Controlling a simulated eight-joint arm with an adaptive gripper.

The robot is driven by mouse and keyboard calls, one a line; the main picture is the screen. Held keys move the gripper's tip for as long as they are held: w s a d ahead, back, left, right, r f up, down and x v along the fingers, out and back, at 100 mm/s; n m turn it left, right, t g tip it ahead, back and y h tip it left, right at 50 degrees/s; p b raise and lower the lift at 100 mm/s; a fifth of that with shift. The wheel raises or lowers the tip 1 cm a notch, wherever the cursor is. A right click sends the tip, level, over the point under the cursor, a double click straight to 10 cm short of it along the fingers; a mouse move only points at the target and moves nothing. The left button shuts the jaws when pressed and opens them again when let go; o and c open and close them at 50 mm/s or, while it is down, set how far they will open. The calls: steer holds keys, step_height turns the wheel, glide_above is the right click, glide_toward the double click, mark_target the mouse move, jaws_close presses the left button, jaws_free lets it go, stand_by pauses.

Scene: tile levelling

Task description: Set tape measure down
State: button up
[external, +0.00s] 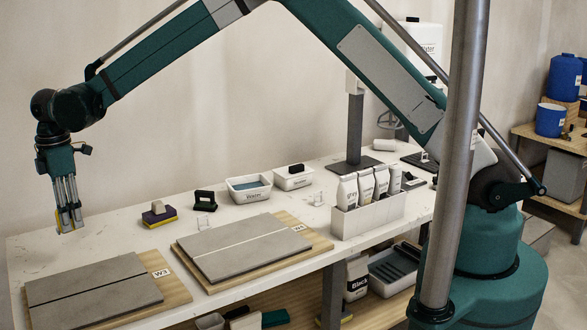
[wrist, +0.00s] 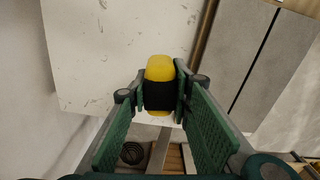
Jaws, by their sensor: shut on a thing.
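My gripper (external: 69,219) is at the far left of the external view, above the left end of the white workbench. It is shut on the tape measure, which is yellow with a black band. The tape measure (wrist: 160,72) shows clearly between the green fingers (wrist: 159,92) in the wrist view. In the external view only a little yellow shows between the fingertips. In the wrist view a bare stretch of the white benchtop (wrist: 110,40) lies beyond the tape measure. I cannot tell the exact gap between the tape measure and the benchtop.
Tile boards W3 (external: 175,289) and W4 (external: 318,241) lie along the front of the bench. A sponge float (external: 159,214), a black-handled tool (external: 204,200), white tubs (external: 249,198) and a bag rack (external: 368,218) stand farther right.

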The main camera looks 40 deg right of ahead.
steer(key=w+d+m, duration=0.3)
steer(key=w+d, duration=0.2)
steer(key=d, duration=1)
steer(key=w+d+m, duration=0.3)
steer(key=w+d, duration=0.2)
steer(key=d, duration=1)
steer(key=w+d+m, duration=0.3)
steer(key=w+d, duration=0.2)
steer(key=d, duration=1.1)
steer(key=s+d+m, duration=0.3)
steer(key=s+d, duration=0.1)
steer(key=d, duration=1)
steer(key=s+d+m, duration=0.4)
steer(key=d, duration=1.1)
steer(key=s+d+m+p, duration=0.1)
steer(key=s+d+m, duration=0.2)
steer(key=d, duration=1.2)
steer(key=shift+s+r+m, duration=0.15)
steer(key=shift+s+m, duration=0.25)
steer(key=shift+s, duration=0.6)
steer(key=shift+f+b, duration=0.35)
steer(key=shift+f, duration=2.8)
steer(key=shift+f, duration=0.1)
